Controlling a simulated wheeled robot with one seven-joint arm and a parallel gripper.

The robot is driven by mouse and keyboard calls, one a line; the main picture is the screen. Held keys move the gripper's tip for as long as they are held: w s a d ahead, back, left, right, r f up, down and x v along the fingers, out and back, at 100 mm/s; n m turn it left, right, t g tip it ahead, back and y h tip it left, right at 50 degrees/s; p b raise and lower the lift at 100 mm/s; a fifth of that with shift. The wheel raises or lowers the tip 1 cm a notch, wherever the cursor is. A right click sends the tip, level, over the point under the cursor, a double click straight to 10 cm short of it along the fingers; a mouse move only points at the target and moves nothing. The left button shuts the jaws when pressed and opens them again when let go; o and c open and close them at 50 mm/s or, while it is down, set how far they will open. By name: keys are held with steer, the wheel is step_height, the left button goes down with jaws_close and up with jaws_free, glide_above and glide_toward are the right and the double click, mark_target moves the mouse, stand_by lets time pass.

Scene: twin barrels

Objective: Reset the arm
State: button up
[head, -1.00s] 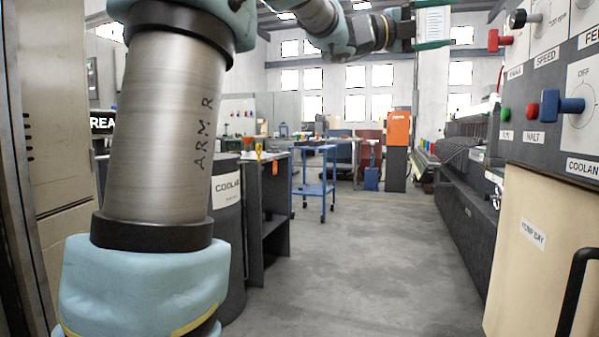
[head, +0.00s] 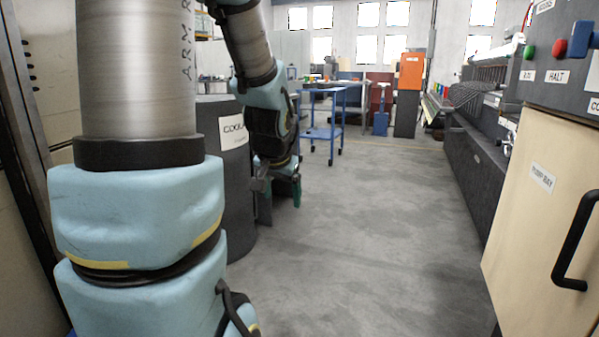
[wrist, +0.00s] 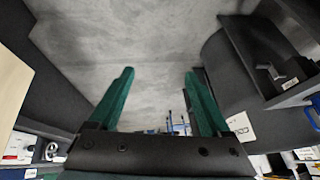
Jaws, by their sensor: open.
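My gripper (wrist: 160,98) shows in the wrist view with its two green fingers spread apart and nothing between them. Bare grey floor shows beyond the fingertips. In the head view my gripper (head: 281,190) hangs low at the end of my folded arm, in front of the dark coolant barrel (head: 238,185). In the head view I cannot tell whether it touches anything. My upper arm, marked "ARM R", fills the left of the head view and hides part of what lies behind it.
A beige cabinet door (head: 540,230) with a black handle (head: 578,240) stands at the right, under a control panel (head: 565,75). A blue cart (head: 325,130) and an orange-topped stand (head: 410,85) are further back. The floor (head: 370,230) between is clear.

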steer(key=s+a+f+n+g+p, duration=0.1)
steer(key=s+f+n+g, duration=0.15)
steer(key=s, duration=0.35)
steer(key=s+a+f+n+g, duration=0.1)
steer(key=s+a+f+g, duration=0.15)
steer(key=s, duration=0.35)
step_height(320, 180, up, 24)
steer(key=p, duration=2.3)
steer(key=shift+d+t+p, duration=0.3)
steer(key=shift+d+p, duration=0.1)
steer(key=shift+d, duration=0.05)
steer(key=shift+f, duration=0.15)
